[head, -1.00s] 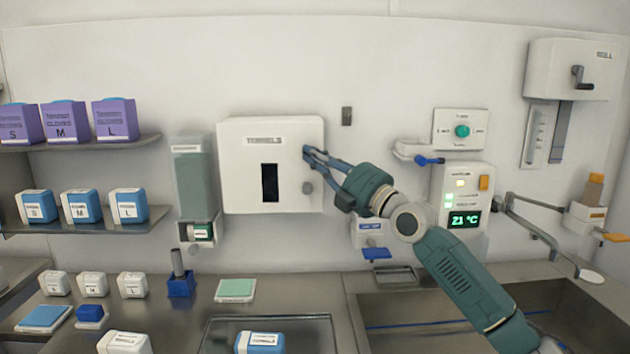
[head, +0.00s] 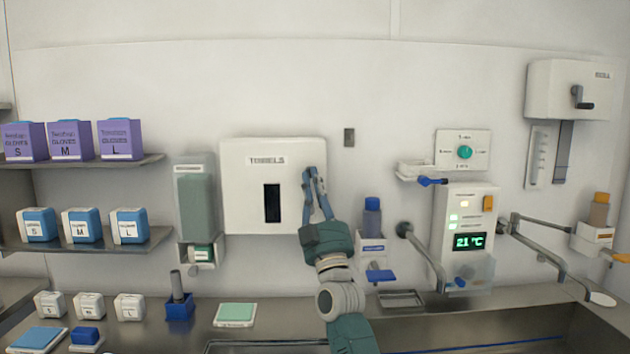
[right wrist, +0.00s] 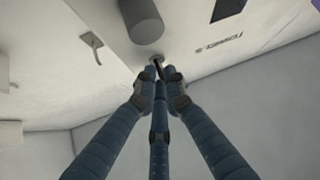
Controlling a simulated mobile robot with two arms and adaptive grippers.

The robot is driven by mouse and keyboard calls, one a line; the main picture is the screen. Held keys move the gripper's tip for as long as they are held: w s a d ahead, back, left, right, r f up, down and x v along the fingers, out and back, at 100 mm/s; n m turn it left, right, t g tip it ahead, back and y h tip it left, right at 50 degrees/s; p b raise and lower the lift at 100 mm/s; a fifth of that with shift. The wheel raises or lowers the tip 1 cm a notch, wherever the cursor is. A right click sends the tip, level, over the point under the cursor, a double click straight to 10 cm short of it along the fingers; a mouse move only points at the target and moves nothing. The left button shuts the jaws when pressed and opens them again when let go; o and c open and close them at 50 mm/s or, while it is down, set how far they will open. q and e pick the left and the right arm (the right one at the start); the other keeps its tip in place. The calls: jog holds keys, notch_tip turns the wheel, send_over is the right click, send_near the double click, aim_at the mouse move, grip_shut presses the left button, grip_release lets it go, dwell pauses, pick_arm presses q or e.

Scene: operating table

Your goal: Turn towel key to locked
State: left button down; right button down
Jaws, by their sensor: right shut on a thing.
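The white towel dispenser (head: 243,200) hangs on the wall in the middle of the head view, with a "TOWELS" label and a dark vertical slot. My right gripper (head: 311,172) is at its upper right front, with its arm coming up from below. In the right wrist view, the fingers (right wrist: 160,70) meet on the small towel key (right wrist: 156,60) at a round lock on the dispenser face. The gripper is shut on the key, and the fingers hide most of it. I cannot read the key's lock position. My left gripper is not in view.
A soap dispenser (head: 196,205) hangs to the left. A blue-capped bottle (head: 372,217) stands in a wall holder right of my arm. The counter and sink lie below.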

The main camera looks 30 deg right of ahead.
jog(key=shift+w+a+m+g+h, duration=0.1)
jog(key=shift+m+g+h, duration=0.45)
jog(key=shift+m+h, duration=0.8)
jog(key=shift+a+m+g+h, duration=0.1)
jog(key=shift+m+g+h, duration=0.45)
jog(key=shift+m+h, duration=0.8)
jog(key=shift+r+m, duration=0.1)
jog(key=shift+m, duration=0.4)
jog(key=c, duration=2.1)
grip_release()
jog(key=v, duration=1.2)
